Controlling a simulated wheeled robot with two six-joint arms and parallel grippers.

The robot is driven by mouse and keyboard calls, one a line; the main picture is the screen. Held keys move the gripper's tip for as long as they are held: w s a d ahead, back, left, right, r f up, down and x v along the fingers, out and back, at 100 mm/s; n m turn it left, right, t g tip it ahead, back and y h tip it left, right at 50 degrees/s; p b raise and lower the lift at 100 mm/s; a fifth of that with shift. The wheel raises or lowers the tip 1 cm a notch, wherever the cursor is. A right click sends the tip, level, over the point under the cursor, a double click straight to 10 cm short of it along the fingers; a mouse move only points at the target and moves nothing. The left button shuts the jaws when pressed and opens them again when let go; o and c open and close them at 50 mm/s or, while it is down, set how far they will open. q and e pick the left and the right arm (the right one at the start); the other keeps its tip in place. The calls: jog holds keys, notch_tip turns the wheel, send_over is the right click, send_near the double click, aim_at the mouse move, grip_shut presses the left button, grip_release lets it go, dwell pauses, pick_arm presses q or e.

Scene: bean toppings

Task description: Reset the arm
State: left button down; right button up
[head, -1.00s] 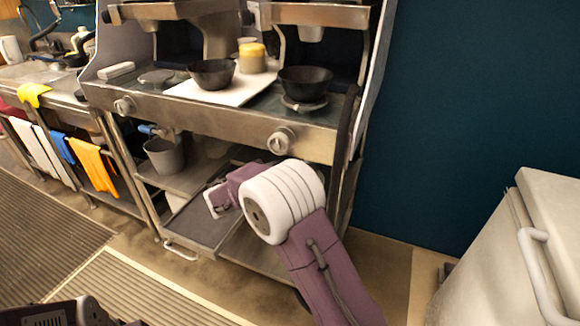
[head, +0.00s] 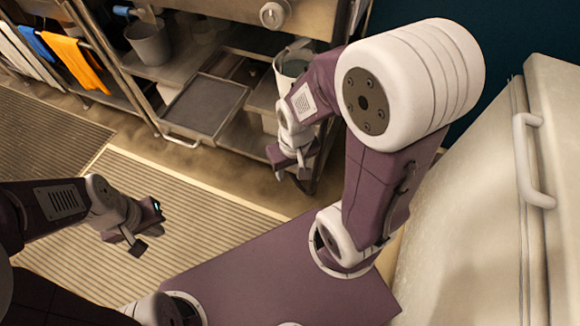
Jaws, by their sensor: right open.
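My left gripper (head: 148,228) comes in from the left, over the ribbed floor mat. Its two fingers stand apart and nothing shows between them. My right arm bends down in front of the metal counter, and my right gripper (head: 289,167) hangs near the counter's lower right corner. It is open and holds nothing that I can see. Both grippers appear clear of the counter and floor.
The metal counter (head: 230,22) has lower shelves with a grey bucket (head: 148,43) and a dark flat tray (head: 203,104). A pale bucket-like container (head: 292,68) is partly behind my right arm. A white fridge-like cabinet (head: 455,225) stands close on the right. Orange cloth (head: 75,62) hangs upper left.

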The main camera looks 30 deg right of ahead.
notch_tip(320, 180, up, 26)
jog(key=p, duration=2.6)
